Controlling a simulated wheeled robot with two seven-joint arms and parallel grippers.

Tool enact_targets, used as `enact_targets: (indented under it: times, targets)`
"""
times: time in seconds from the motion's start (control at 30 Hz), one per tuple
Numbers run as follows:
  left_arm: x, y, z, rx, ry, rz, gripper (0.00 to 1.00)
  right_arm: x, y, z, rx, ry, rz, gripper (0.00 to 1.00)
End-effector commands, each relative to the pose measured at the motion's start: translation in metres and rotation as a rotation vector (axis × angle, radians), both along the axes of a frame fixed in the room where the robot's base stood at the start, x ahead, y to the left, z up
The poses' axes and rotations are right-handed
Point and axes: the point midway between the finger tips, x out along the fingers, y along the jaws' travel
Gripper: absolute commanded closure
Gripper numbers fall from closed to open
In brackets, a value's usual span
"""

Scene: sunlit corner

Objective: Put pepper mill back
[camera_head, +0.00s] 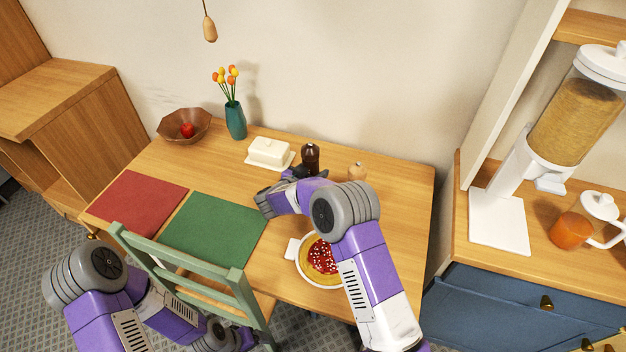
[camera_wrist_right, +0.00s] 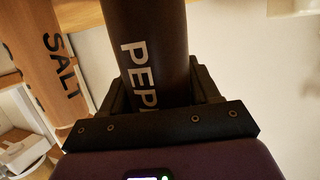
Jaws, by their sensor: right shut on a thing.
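The dark brown pepper mill (camera_head: 310,158) is near the back of the wooden table, right of the butter dish. In the right wrist view the pepper mill (camera_wrist_right: 150,50) with its white lettering stands between the two fingers. My right gripper (camera_head: 300,173) is shut on it; my forearm partly hides the grip. I cannot tell whether its base touches the table. The light wooden salt mill (camera_head: 357,172) stands to its right, apart from it; it also shows at the left in the right wrist view (camera_wrist_right: 45,60). My left arm is low at the left, its gripper jaws not visible.
A white butter dish (camera_head: 269,152), a teal tulip vase (camera_head: 235,120) and a bowl (camera_head: 172,127) stand along the back. Red (camera_head: 136,201) and green (camera_head: 213,229) mats lie in front. A green chair (camera_head: 190,268) stands at the front.

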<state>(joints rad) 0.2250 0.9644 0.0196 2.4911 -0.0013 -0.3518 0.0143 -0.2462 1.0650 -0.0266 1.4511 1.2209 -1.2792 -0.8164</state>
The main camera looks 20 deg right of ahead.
Motion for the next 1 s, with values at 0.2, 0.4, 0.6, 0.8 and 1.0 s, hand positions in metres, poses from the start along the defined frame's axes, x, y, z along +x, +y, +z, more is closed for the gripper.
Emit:
enact_targets:
  times: [0.2, 0.4, 0.6, 0.8, 1.0]
  targets:
    - [0.0, 0.0, -0.01, 0.0, 0.0, 0.0, 0.19, 0.0, 0.0, -0.028, -0.001, 0.001, 0.0, 0.8]
    - [0.0, 0.0, -0.008, 0.0, -0.001, 0.0, 0.19, 0.0, 0.0, -0.026, -0.001, -0.001, 0.0, 0.8]
    - [0.0, 0.0, -0.009, 0.0, -0.001, 0.0, 0.19, 0.0, 0.0, -0.03, 0.001, 0.001, 0.0, 0.31]
    - [0.0, 0.0, -0.009, 0.0, -0.001, 0.0, 0.19, 0.0, 0.0, -0.03, 0.0, 0.001, 0.0, 0.14]
    - [0.0, 0.0, -0.009, 0.0, -0.001, 0.0, 0.19, 0.0, 0.0, -0.029, 0.0, 0.001, 0.0, 0.14]
